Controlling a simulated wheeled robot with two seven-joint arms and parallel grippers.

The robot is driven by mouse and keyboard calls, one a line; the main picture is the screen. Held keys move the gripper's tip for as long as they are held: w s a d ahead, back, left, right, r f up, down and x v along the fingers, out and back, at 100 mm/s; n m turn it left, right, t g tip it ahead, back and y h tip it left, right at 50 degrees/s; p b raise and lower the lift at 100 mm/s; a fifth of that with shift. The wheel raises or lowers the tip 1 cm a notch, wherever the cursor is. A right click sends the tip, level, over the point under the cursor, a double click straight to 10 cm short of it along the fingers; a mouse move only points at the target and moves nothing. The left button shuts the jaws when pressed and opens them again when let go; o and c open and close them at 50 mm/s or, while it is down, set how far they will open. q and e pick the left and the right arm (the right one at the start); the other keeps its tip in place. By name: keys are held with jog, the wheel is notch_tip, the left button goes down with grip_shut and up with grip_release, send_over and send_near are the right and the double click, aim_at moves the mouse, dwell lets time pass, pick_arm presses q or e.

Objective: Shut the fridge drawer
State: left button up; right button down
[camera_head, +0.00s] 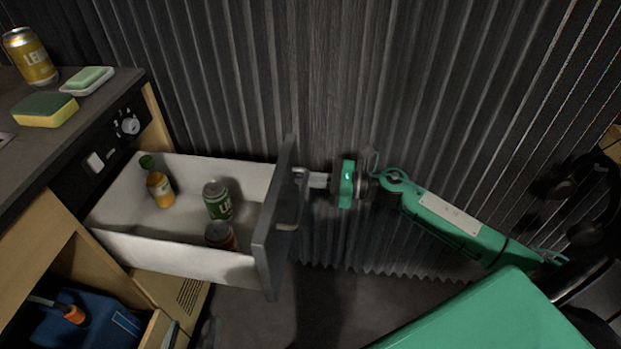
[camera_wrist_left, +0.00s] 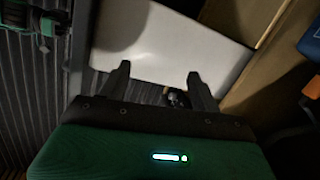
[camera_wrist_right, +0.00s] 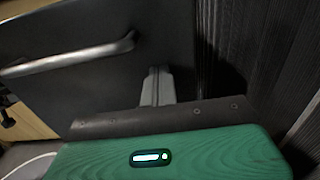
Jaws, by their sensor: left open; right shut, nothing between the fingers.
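The fridge drawer (camera_head: 165,247) is pulled out from the counter, a white open box with a dark front panel (camera_head: 270,245) and a pale handle (camera_head: 287,227). A bottle (camera_head: 160,189), a green can (camera_head: 217,201) and a brownish can (camera_head: 221,237) stand inside. My right gripper (camera_head: 302,175) is shut and empty at the outer face of the front panel, near its far end; I cannot tell if it touches. In the right wrist view its fingers (camera_wrist_right: 157,85) are beside the handle (camera_wrist_right: 75,58). My left gripper (camera_wrist_left: 158,75) is open and empty near the white drawer wall (camera_wrist_left: 165,42).
The counter (camera_head: 60,100) holds a yellow can (camera_head: 30,57), a sponge (camera_head: 44,110) and a soap dish (camera_head: 88,83). A control panel with a knob (camera_head: 130,125) is above the drawer. A blue container (camera_head: 85,325) sits in the lower compartment. A corrugated wall (camera_head: 400,100) runs behind.

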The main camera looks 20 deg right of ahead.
jog(key=x, duration=1.1)
jog(key=shift+w+r+p, duration=0.1)
jog(key=shift+p, duration=0.2)
send_near(192, 167)
jog(key=r, duration=0.1)
jog(key=s+a+r, duration=0.1)
jog(key=s, duration=0.1)
jog(key=shift+a+r, duration=0.3)
jog(key=shift+r, duration=0.1)
jog(key=b+x, duration=0.1)
jog(key=x, duration=0.7)
jog(key=shift+f+b, duration=0.1)
jog(key=shift+b, duration=0.25)
pick_arm(q)
jog(key=w+a+r+t+b, duration=0.1)
jog(key=w+a+r+t, duration=0.1)
jog(key=r+t, duration=0.6)
notch_tip(192, 167, up, 5)
jog(key=shift+w+a+f+h+b, duration=0.1)
jog(key=shift+w+a+h+b, duration=0.25)
jog(key=shift+a, duration=0.2)
pick_arm(e)
jog(key=x, duration=0.6)
jog(key=shift+r, duration=0.25)
jog(key=shift+w+r, duration=0.15)
jog(key=shift+w, duration=0.05)
